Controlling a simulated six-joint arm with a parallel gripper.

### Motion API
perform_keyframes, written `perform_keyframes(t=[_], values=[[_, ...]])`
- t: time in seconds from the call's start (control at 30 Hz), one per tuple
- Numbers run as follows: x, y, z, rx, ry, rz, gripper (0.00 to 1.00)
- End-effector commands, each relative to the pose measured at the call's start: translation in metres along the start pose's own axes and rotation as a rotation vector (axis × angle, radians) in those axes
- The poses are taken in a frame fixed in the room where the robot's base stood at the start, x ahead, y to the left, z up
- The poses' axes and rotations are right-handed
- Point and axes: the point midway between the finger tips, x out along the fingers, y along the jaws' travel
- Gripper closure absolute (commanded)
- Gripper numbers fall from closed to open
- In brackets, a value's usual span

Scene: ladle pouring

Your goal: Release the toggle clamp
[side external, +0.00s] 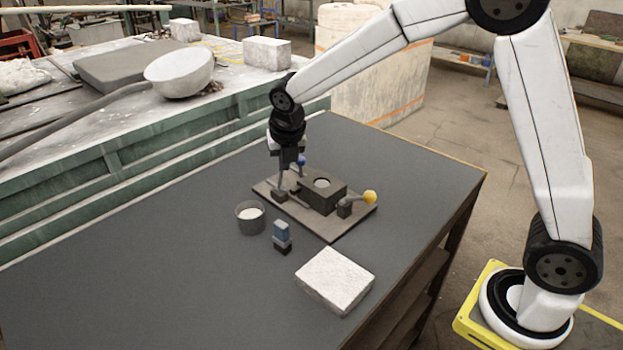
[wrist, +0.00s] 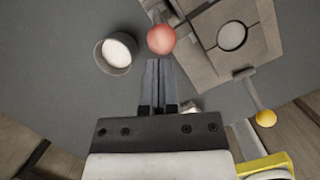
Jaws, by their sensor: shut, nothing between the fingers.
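A dark base plate (side external: 328,232) on the table carries a block mould (side external: 322,195) with a round opening on top. A toggle clamp with a yellow knob (side external: 370,198) is on the plate's right side; that knob also shows in the wrist view (wrist: 266,118). A blue knob (side external: 301,160) shows behind my gripper (side external: 282,180) in the side view. In the wrist view a red knob (wrist: 161,40) lies just beyond the fingertips of my gripper (wrist: 158,64); I cannot tell if they touch. My gripper is shut and empty, pointing down at the plate's left end.
A grey cup (side external: 250,217) with white contents stands left of the plate. The table's left front is clear. A green-sided bench (side external: 160,190) borders the table behind.

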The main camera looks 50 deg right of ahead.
Motion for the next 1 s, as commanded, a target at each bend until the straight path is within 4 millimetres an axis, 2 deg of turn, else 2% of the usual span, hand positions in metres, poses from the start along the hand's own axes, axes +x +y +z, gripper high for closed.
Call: perform_keyframes(t=[0.6, 1.0], values=[[0.008, 0.026, 0.051, 0.001, -0.001, 0.000, 1.00], [0.019, 0.036, 0.068, 0.001, -0.001, 0.000, 1.00]])
